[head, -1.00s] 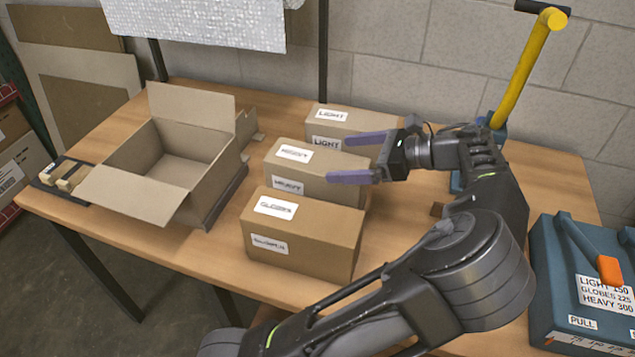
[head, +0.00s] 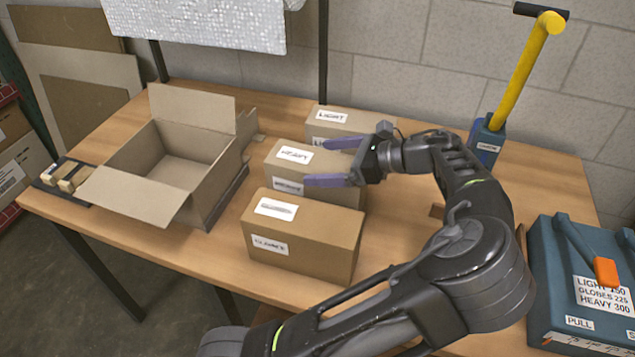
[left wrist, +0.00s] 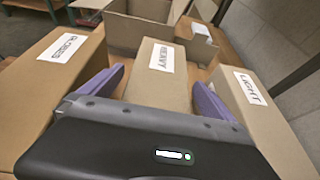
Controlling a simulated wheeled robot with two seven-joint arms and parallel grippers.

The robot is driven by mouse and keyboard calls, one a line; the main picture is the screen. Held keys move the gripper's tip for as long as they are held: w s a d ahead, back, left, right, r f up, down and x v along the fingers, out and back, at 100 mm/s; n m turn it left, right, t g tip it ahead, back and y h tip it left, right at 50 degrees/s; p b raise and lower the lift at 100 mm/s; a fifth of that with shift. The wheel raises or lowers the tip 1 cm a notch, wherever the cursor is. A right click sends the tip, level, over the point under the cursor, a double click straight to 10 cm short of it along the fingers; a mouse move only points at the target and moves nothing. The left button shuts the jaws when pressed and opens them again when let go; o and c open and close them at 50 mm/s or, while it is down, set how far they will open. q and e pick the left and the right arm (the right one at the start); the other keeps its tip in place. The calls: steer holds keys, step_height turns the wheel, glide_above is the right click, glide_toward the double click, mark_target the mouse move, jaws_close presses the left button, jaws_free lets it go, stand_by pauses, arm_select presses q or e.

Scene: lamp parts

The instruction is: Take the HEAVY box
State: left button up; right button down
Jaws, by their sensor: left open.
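The HEAVY box (head: 288,158) is a closed brown carton with white labels, standing in the middle of a row of three on the table. It also shows in the left wrist view (left wrist: 155,85), between the fingers. My left gripper (head: 332,162) is open, with one purple finger on each side of the HEAVY box near its right end. I cannot tell whether the fingers touch it. The GLOBES box (head: 300,235) stands in front and the LIGHT box (head: 345,122) behind. My right gripper is out of view.
An open empty carton (head: 205,195) stands at the left of the table, beside a small dark tray (head: 50,186). A yellow-handled tool (head: 520,75) stands at the back right. A blue case (head: 560,290) with an orange-tipped lever is at the right.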

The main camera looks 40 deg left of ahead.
arm_select(q)
steer(key=shift+c, duration=0.3)
steer(key=c, duration=1.9)
steer(key=shift+r, duration=0.2)
steer(key=shift+c, duration=0.2)
